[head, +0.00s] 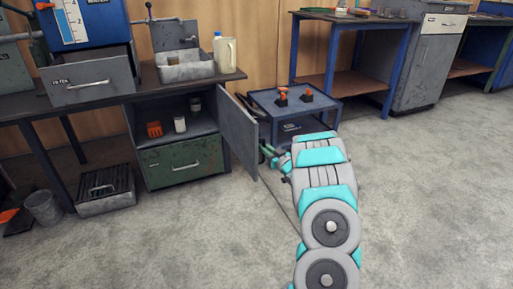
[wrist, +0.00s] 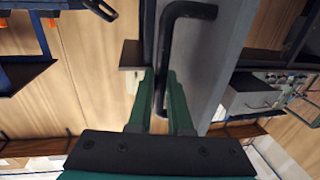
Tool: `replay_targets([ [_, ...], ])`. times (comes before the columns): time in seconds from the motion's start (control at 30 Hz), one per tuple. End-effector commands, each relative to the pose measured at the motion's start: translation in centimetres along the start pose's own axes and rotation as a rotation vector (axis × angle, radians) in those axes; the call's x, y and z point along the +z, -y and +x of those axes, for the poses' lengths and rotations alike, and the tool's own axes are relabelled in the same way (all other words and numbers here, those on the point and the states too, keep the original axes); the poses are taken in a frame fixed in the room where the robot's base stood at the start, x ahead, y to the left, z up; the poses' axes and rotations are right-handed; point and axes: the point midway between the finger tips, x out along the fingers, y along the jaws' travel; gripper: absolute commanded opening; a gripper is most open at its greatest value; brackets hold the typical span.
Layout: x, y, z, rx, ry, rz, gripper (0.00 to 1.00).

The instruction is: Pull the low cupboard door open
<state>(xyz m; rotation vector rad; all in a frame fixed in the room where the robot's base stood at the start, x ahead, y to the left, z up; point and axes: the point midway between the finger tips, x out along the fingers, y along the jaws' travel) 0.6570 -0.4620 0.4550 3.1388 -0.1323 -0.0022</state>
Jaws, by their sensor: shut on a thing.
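The low cupboard door (head: 239,138) is a grey panel under the left bench. It stands wide open, swung out from the cupboard's right side. My gripper (head: 268,154) is at the door's outer face, near its free edge. In the wrist view the door's black bar handle (wrist: 168,42) runs between my gripper's green fingers (wrist: 161,88), which are shut on it. The head view hides most of the handle behind the door and my arm.
The open cupboard holds an orange bin (head: 154,129), a white cup (head: 180,124) and a dark can (head: 195,104). A green drawer (head: 182,163) is below. A blue cart (head: 270,101) stands close behind the door. The floor in front is clear.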

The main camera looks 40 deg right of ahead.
Motion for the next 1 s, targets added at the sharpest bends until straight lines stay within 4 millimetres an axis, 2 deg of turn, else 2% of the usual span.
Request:
replay_targets([
  [0.1,-0.2,-1.0,0.0,-0.02,-0.003,-0.001,0.0],
  [0.33,-0.1,-1.9,0.0,-0.043,-0.002,-0.001,0.0],
  [0.8,-0.2,-2.0,0.1,-0.049,-0.004,-0.001,0.0],
  [0.83,-0.2,-2.0,0.1,-0.049,-0.004,-0.001,0.18],
  [0.93,-0.1,-2.0,0.1,-0.049,-0.003,-0.001,0.3],
  [1.0,-0.1,-2.0,0.1,-0.049,-0.003,-0.001,0.3],
])
